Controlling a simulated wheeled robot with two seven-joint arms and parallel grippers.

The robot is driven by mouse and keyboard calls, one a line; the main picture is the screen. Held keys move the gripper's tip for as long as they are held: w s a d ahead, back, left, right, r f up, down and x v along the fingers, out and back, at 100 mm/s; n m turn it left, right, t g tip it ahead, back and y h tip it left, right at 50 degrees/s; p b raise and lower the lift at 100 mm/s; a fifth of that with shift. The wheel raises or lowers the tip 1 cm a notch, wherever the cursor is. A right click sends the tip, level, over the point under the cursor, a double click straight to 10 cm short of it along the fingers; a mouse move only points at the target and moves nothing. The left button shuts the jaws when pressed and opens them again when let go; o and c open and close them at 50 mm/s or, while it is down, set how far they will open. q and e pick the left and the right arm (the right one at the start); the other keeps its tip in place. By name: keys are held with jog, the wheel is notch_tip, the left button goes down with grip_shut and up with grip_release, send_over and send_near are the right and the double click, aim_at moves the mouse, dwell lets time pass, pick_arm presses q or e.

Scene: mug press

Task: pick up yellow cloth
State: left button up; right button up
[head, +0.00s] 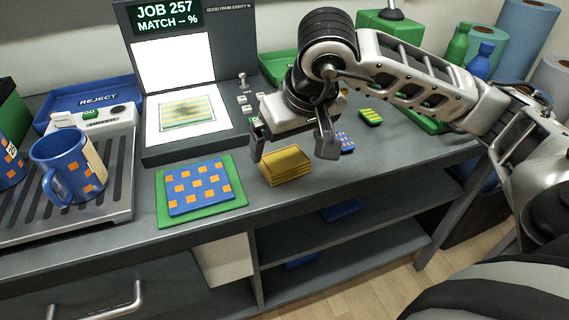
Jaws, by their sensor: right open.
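The yellow cloth (286,165) lies as a folded stack on the dark grey bench top, near the bench's front edge. My right gripper (292,148) hangs just above and around it, its two fingers apart. One finger is at the cloth's left side, the other past its right side. The gripper is open and empty, and I cannot tell whether a finger touches the cloth. My left gripper is not in view.
A green mat with a blue, orange-squared cloth (201,187) lies left of the yellow cloth. A blue patterned mug (62,164) stands on a slatted metal tray (118,190). The inspection station (190,150) stands behind. Small patterned pieces (371,117) lie to the right.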

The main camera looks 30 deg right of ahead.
aim_at(285, 159)
jog(key=x, duration=0.4)
jog(key=shift+s+f, duration=0.15)
jog(key=shift+f, duration=0.5)
jog(key=c, duration=1)
jog(key=shift+r, duration=0.1)
